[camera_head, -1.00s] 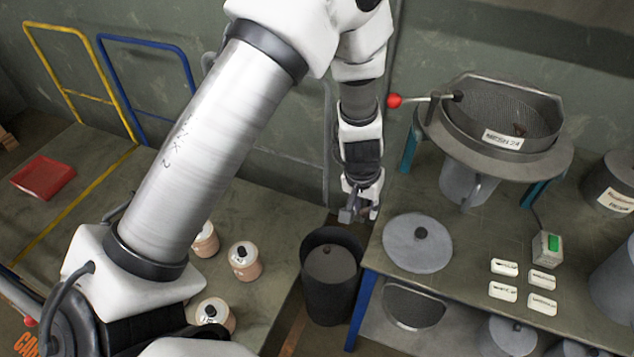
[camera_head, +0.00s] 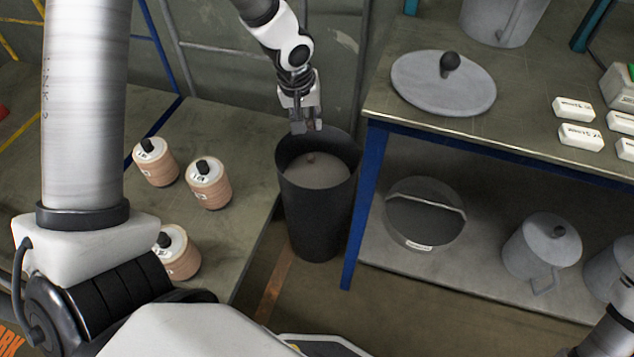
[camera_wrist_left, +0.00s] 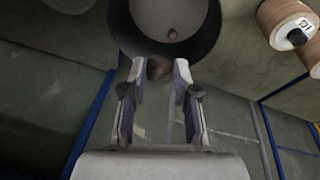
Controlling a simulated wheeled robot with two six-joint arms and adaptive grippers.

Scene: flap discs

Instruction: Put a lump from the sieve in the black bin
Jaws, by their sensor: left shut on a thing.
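The black bin (camera_head: 318,218) stands upright on the floor beside the bench, open at the top. A pale grey-brown surface (camera_head: 322,176) shows inside it, with a small brown lump (camera_head: 310,158) on it. My left gripper (camera_head: 306,128) is just above the bin's far rim. In the left wrist view, its fingers (camera_wrist_left: 158,72) are shut on a brown lump (camera_wrist_left: 158,67), with the bin's dark opening (camera_wrist_left: 125,30) beyond. The sieve is outside the current views. My right gripper is not in view.
The bench (camera_head: 400,117) with a blue leg is close to the bin's right. A handled pan (camera_head: 420,222) and grey pots (camera_head: 540,250) are on the shelf below. Several brown jars (camera_head: 208,186) stand left.

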